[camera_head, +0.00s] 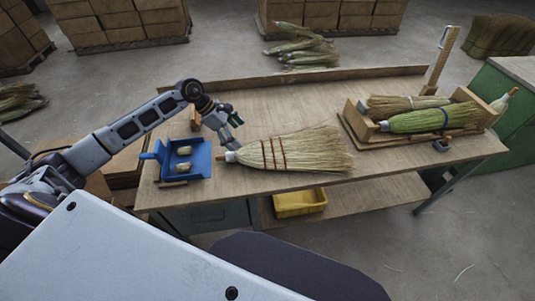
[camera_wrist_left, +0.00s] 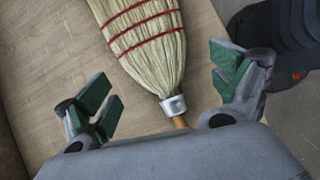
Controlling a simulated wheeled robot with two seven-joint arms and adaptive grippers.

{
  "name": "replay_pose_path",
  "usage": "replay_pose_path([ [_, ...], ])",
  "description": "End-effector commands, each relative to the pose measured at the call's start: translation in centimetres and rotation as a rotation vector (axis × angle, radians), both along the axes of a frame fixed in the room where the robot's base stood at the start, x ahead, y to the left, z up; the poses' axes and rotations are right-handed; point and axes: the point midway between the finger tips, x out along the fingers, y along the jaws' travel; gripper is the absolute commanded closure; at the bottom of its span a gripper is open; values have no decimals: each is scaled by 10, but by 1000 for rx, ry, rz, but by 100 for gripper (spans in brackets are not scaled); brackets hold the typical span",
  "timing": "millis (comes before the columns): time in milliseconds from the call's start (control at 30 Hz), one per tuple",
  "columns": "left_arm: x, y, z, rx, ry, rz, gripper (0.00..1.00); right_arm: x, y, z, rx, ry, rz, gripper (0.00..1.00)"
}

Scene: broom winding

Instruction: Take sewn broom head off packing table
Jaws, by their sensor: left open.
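The sewn broom head (camera_head: 295,152) lies flat on the packing table (camera_head: 280,103), its bristles fanned to the right and bound by red stitching. Its metal collar and short wooden stub point left. In the left wrist view the broom head (camera_wrist_left: 148,45) runs up from between my fingers, with its collar and stub nearest me. My left gripper (camera_head: 232,122) is open and empty, above the table just behind the collar end. Its green-padded fingers (camera_wrist_left: 170,95) are wide apart, one on each side of the collar, and do not touch it. My right gripper is not in view.
A blue tray (camera_head: 199,162) with two pale pieces sits left of the collar. A wooden cradle (camera_head: 360,126) holding more broom heads stands at the table's right, near an upright post (camera_head: 441,60). A yellow bin (camera_head: 300,203) is on the lower shelf.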

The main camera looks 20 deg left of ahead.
Motion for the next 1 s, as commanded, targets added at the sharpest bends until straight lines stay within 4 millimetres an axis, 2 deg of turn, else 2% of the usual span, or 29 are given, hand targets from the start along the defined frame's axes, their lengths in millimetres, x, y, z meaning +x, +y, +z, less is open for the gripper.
replay_pose_path([
  [33,-2,15,1,48,10,-14,6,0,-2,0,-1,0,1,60],
  [100,-5,32,0,104,27,-31,6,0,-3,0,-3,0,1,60],
  [200,-9,49,0,159,47,-48,6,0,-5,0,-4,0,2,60],
  [300,-11,56,0,184,57,-57,6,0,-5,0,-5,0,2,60],
  [733,-11,56,-2,187,59,-57,6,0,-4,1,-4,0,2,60],
  [1000,-8,48,-22,185,59,-56,6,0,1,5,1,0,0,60],
])
